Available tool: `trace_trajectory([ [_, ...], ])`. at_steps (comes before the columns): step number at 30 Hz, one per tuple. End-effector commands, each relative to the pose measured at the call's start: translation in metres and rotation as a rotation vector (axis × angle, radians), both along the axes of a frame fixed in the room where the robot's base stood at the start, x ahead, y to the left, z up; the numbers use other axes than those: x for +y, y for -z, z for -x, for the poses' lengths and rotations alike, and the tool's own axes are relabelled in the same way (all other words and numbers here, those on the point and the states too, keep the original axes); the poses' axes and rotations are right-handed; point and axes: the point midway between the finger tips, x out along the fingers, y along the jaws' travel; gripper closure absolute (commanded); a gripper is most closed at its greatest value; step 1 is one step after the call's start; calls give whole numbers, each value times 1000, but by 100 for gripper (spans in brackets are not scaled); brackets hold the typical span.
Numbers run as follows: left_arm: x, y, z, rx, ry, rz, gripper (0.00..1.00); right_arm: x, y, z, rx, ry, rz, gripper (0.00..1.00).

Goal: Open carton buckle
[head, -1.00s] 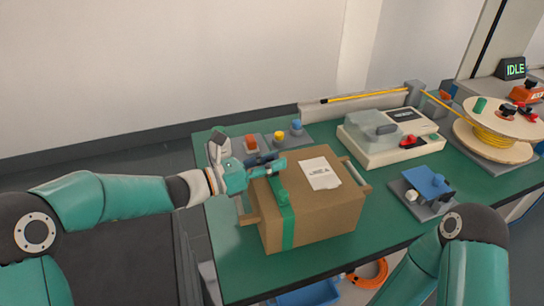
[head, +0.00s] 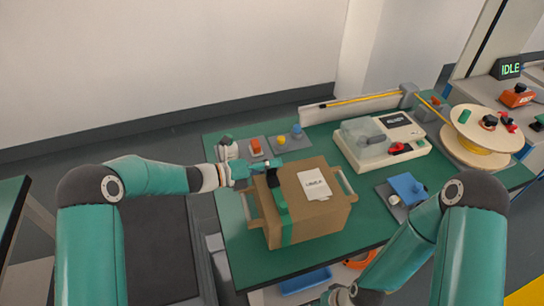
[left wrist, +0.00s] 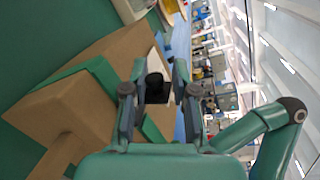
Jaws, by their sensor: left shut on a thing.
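The brown carton (head: 318,213) stands on the green table with a pale label (head: 314,185) on top. A green strap (head: 286,229) runs over its left part and down the front. A black buckle (head: 272,179) sits on the strap at the top; it also shows in the left wrist view (left wrist: 155,86). My left gripper (head: 268,168) reaches in from the left over the carton's top. In the left wrist view its fingers (left wrist: 156,92) stand on both sides of the buckle, shut on it.
Small coloured parts (head: 255,146) on trays stand behind the carton. A pale machine with a clear cover (head: 368,135) is at the back right. A blue part (head: 407,188) on a grey plate and a cable spool (head: 487,135) are at right. A blue bin (head: 305,281) sits below the front edge.

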Motion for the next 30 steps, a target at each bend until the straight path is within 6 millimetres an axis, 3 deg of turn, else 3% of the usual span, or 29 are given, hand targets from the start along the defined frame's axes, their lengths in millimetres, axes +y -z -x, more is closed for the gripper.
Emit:
trace_trajectory([
  [1, 3, 5, -1, 53, -5, 1, 100, 0, -11, 0, 0, 0, 0, 62],
  [9, 4, 10, -5, 224, -4, 49, 100, 0, -27, 0, 0, 0, 0, 62],
  [30, 4, 15, -6, 320, -1, 75, 100, 0, -33, 0, 0, 0, 0, 62],
])
